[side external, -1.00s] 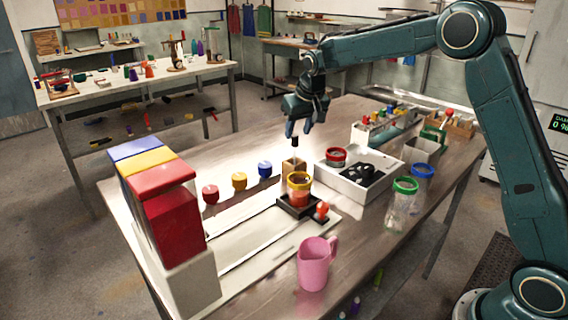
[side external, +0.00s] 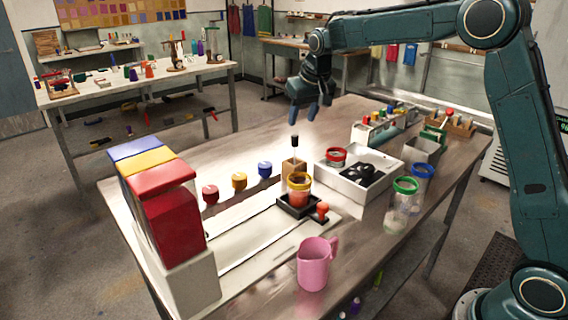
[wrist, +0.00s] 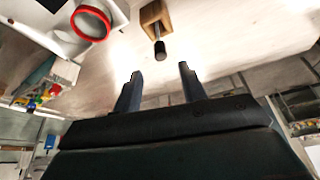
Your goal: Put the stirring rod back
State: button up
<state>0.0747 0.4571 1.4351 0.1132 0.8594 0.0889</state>
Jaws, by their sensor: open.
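The stirring rod (side external: 295,142) has a black cap and a thin pale shaft. It stands upright in a small wooden block (side external: 291,169) behind the yellow-rimmed jar. In the wrist view the black cap (wrist: 160,49) and the wooden block (wrist: 154,14) show at the top, beyond my fingertips. The rod's lower end is hidden in the block. My gripper (side external: 304,113) is open and empty above the rod, apart from it. Its two spread fingers (wrist: 158,70) have nothing between them in the wrist view.
A yellow-rimmed jar (side external: 299,194) of orange-red liquid stands in front of the block. A white tray (side external: 370,191) with a red-rimmed jar lies right. A pink jug (side external: 314,266) and clear jars (side external: 401,206) stand nearer. Coloured boxes (side external: 174,223) stand left.

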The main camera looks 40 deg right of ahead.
jog(key=s+a+r+n+t, duration=0.15)
jog(key=s+r, duration=0.25)
jog(key=s, duration=0.6)
jog(key=s+a+r+g, duration=0.1)
jog(key=s+a+r, duration=0.25)
jog(key=s, duration=0.65)
jog(key=s+f, duration=0.2)
jog(key=s, duration=0.7)
jog(key=s+a+f+n+y, duration=0.1)
jog(key=s+f, duration=0.2)
jog(key=s, duration=0.6)
jog(key=shift+s+a+t, duration=0.2)
jog(key=shift+s+t, duration=0.2)
jog(key=shift+t, duration=0.05)
jog(key=shift+n, duration=0.25)
